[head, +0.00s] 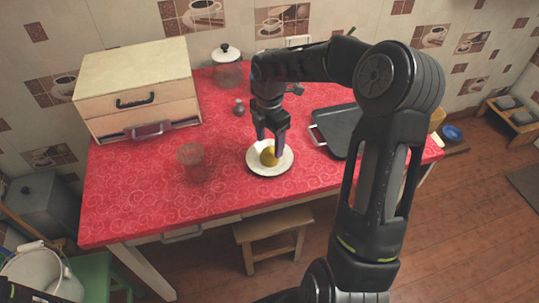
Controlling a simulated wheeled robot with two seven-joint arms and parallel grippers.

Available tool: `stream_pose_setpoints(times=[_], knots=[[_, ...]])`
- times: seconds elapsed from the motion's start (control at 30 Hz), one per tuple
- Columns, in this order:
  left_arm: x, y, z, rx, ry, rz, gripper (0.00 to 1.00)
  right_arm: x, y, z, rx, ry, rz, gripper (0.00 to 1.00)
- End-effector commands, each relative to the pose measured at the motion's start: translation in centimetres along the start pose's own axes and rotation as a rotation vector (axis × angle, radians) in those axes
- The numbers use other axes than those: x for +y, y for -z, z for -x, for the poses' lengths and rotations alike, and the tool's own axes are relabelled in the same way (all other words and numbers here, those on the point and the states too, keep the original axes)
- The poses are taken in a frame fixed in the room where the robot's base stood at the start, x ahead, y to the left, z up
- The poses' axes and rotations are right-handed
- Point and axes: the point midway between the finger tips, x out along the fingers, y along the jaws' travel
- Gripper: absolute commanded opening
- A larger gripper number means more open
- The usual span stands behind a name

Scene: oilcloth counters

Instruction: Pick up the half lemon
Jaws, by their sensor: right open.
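The half lemon (267,157) is a small yellow piece on a white plate (283,167) on the red counter. My right gripper (268,144) points down over the plate, with its open fingers at the lemon. One finger partly covers the lemon, and I cannot tell whether the fingers touch it. My left gripper is not in view.
A dark tray (335,122) lies right of the plate, partly behind my right arm. A clear glass (192,156) stands to the left. A small shaker (239,107), a lidded jar (227,68) and a wooden bread box (135,90) stand farther back. The counter's (130,205) front left is clear.

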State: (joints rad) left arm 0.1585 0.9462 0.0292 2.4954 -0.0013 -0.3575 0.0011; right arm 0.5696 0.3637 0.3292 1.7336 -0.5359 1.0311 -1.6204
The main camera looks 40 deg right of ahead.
Motion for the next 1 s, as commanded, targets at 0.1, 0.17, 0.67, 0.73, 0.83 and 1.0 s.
stream_pose_setpoints(times=[0.1,0.17,0.67,0.73,0.83,1.0], knots=[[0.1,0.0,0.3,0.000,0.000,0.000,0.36,-0.3,0.3,-1.8,0.003,0.005,0.001,0.63],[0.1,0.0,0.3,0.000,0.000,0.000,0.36,-0.3,0.3,-2.8,0.003,0.004,0.001,0.63],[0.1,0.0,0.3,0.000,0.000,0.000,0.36,-0.2,0.2,-4.1,0.000,0.001,0.000,0.63],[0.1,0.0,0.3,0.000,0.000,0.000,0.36,-0.2,0.2,-4.1,0.000,0.001,0.000,0.63],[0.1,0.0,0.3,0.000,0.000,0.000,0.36,-0.2,0.2,-4.1,0.000,0.001,0.000,0.63],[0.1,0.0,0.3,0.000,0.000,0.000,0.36,-0.2,0.2,-4.1,0.000,0.001,0.000,0.56]])
